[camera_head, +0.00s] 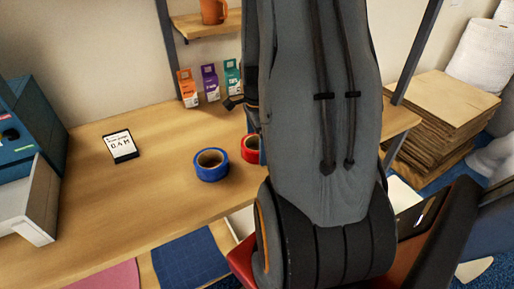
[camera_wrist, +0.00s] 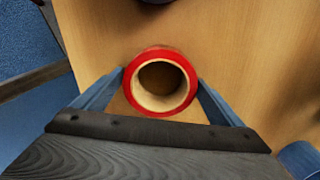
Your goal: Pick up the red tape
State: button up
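The red tape (camera_head: 250,149) is a roll on the wooden table, just right of the blue tape (camera_head: 212,165) in the head view. My arm covers its right side there. In the wrist view the red tape (camera_wrist: 190,66) shows from above, with its tan inner ring and open core. My gripper (camera_wrist: 161,78) is open, with one blue finger on each side of the roll. The fingertips are very close to its outer edge, and I cannot tell whether they touch it. My gripper's fingers are hidden behind my arm in the head view.
Several small boxes (camera_head: 209,83) stand at the table's back, below a shelf (camera_head: 205,24) with an orange mug (camera_head: 213,11). A small black-and-white device (camera_head: 121,146) lies left. A stack of flat cardboard (camera_head: 447,112) stands at right.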

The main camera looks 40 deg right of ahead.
jog(key=c, duration=0.8)
jog(key=shift+r, duration=0.15)
